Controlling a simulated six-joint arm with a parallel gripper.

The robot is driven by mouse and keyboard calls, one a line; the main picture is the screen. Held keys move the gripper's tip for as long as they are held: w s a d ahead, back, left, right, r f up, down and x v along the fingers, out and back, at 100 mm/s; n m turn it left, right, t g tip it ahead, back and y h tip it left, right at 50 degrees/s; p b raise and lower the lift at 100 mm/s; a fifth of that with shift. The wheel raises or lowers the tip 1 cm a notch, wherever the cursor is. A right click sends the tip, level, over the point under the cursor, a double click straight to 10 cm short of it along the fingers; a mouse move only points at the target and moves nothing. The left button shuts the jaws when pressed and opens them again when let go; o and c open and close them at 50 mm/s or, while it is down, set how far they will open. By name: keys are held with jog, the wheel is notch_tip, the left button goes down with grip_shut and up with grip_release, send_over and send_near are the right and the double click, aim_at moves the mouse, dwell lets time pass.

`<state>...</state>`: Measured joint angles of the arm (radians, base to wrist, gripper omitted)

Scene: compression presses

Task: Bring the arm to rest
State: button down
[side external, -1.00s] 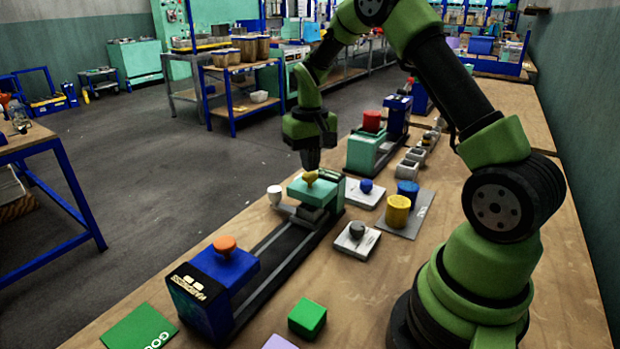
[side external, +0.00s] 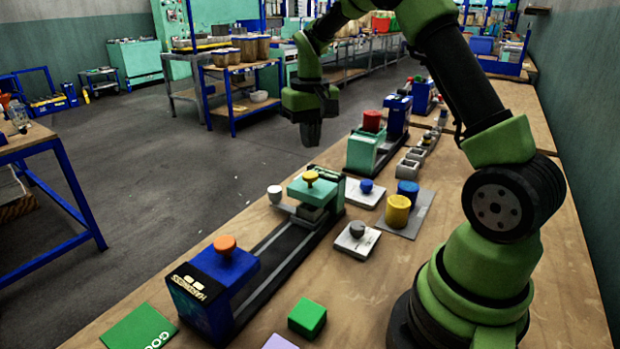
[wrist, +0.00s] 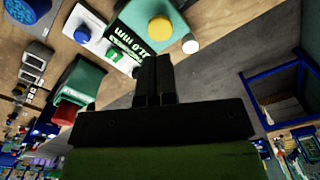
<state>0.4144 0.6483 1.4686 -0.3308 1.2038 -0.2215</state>
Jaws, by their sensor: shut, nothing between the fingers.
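My gripper (side external: 311,134) hangs in the air, pointing down, above the nearer press (side external: 268,262) and clear of it. Its fingers are shut together and empty, as the wrist view (wrist: 153,72) also shows. The nearer press has a teal sliding block (side external: 318,191) with a yellow knob (side external: 310,177) on top, and a blue end block (side external: 224,268) with an orange knob (side external: 225,244). The yellow knob shows in the wrist view (wrist: 161,29), apart from the fingers.
A second press with a red cylinder (side external: 372,121) stands behind. Yellow (side external: 397,211) and blue (side external: 408,190) cylinders stand on a grey mat. A green cube (side external: 307,317) and green plate (side external: 139,328) lie in front. The air around my gripper is free.

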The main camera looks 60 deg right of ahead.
jog(key=s+a+r+n+t, duration=0.1)
jog(key=s+a+r+t, duration=0.4)
jog(key=s+a+r, duration=0.7)
jog(key=s+a+n+t+y, duration=0.1)
jog(key=s+a+t+y, duration=0.1)
jog(key=s+a, duration=0.3)
jog(key=shift+s+a, duration=0.15)
jog(key=shift+s, duration=0.7)
